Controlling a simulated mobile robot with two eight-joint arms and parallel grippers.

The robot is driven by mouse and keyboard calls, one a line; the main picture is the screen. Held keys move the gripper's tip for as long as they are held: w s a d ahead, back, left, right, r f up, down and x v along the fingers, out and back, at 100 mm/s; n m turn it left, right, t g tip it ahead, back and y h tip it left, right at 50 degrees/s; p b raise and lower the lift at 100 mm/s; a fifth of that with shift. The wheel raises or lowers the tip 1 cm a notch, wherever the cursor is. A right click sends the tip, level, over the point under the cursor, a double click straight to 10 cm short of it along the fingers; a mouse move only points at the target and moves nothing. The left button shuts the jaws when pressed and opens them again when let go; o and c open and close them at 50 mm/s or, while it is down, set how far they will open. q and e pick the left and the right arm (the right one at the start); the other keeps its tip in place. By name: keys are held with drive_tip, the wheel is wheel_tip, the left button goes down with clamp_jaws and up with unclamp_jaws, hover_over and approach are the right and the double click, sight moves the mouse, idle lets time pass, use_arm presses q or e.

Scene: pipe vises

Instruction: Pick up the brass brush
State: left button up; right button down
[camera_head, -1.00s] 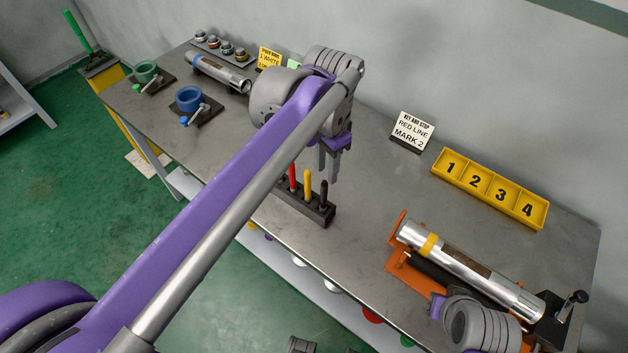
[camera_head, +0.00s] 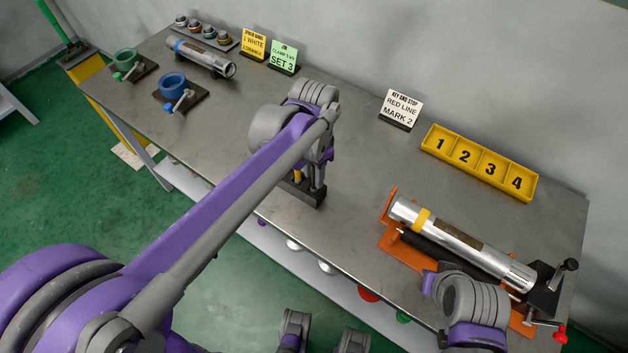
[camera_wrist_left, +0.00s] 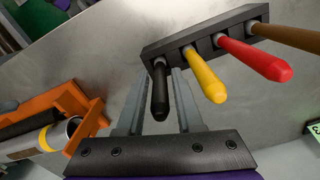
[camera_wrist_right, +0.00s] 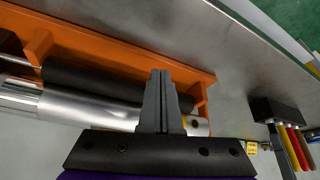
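A dark rack (camera_head: 316,198) holds several upright handled tools near the table's front edge. In the left wrist view the rack (camera_wrist_left: 205,38) carries black (camera_wrist_left: 160,92), yellow (camera_wrist_left: 207,80), red (camera_wrist_left: 255,58) and brown (camera_wrist_left: 288,38) handles. The tool heads are hidden, so I cannot tell which is the brass brush. My left gripper (camera_wrist_left: 161,74) is open, its fingers on either side of the black handle with gaps visible. In the head view it hides part of the rack. My right gripper (camera_wrist_right: 160,74) is shut over the orange vise area, with nothing visible between its fingers.
An orange stand (camera_head: 390,234) with a silver pipe (camera_head: 462,242) lies at right. A yellow numbered tray (camera_head: 478,164) and a white sign (camera_head: 400,108) stand behind. Blue (camera_head: 173,86) and green (camera_head: 125,60) vises stand at far left. Middle table is clear.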

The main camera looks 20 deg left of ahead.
use_arm(q)
clamp_jaws()
drive_tip(key=shift+r, duration=0.1)
idle(0.3)
